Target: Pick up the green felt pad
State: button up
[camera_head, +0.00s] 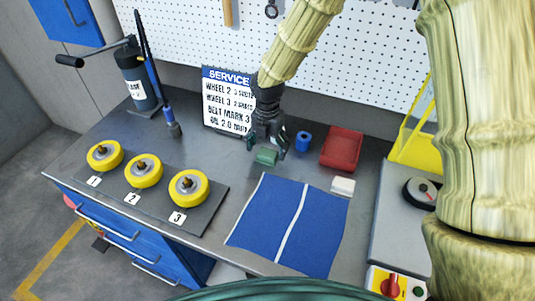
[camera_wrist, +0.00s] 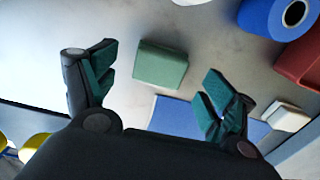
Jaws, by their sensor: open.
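The green felt pad (camera_head: 267,157) is a small green block on the grey bench, just behind the blue mat. In the wrist view the pad (camera_wrist: 161,64) lies between and beyond my two fingertips, with clear gaps on both sides. My gripper (camera_head: 268,146) points down above the pad in the head view; it also shows in the wrist view (camera_wrist: 160,80), where its fingers are spread and empty. My gripper hides part of the pad in the head view.
A blue roll (camera_head: 303,141), a red tray (camera_head: 342,148) and a white block (camera_head: 343,187) lie to the right. A blue mat (camera_head: 268,217) with a white stripe lies in front. A service sign (camera_head: 228,100) stands behind. Yellow wheels (camera_head: 188,187) sit at left.

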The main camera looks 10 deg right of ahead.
jog(key=shift+f+p, duration=0.3)
jog(key=shift+f, duration=1.15)
jog(key=c, duration=1.1)
